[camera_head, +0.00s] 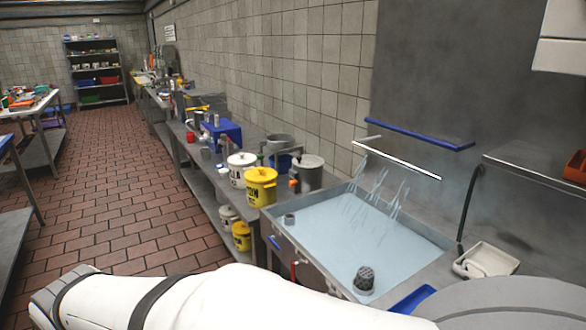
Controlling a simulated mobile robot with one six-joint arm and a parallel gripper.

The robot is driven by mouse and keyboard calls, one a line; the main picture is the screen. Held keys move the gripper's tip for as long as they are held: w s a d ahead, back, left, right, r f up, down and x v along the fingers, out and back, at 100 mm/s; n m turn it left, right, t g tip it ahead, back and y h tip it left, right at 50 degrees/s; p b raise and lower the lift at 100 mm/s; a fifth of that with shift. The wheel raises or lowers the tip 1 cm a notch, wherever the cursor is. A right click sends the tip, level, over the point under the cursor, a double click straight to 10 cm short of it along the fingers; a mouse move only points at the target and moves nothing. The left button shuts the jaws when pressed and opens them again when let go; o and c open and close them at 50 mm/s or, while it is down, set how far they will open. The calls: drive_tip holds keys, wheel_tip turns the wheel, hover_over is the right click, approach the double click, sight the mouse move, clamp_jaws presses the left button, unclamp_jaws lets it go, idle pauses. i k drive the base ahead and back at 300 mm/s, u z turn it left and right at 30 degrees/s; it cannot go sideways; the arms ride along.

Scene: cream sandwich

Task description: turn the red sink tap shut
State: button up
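The sink (345,222) is a wide metal basin set in the counter on the right, full of pale bluish water. Several thin streams fall into it below a silver bar (398,158) at the wall. A small red tap handle (293,270) shows at the sink's front face, partly hidden by my white arm. A blue handle (274,243) is on the same face, to its left. Whether the red handle is turned open or shut cannot be told. My white arm crosses the bottom foreground; my gripper is not in view.
Yellow (261,188) and white (240,170) buckets stand on the counter left of the sink. A dark perforated cup (364,279) is at the basin's near edge, with a white tray (485,261) to its right. The brick-coloured floor (130,190) at left is clear.

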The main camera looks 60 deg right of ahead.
sight(293, 264)
drive_tip(key=z, duration=2.95)
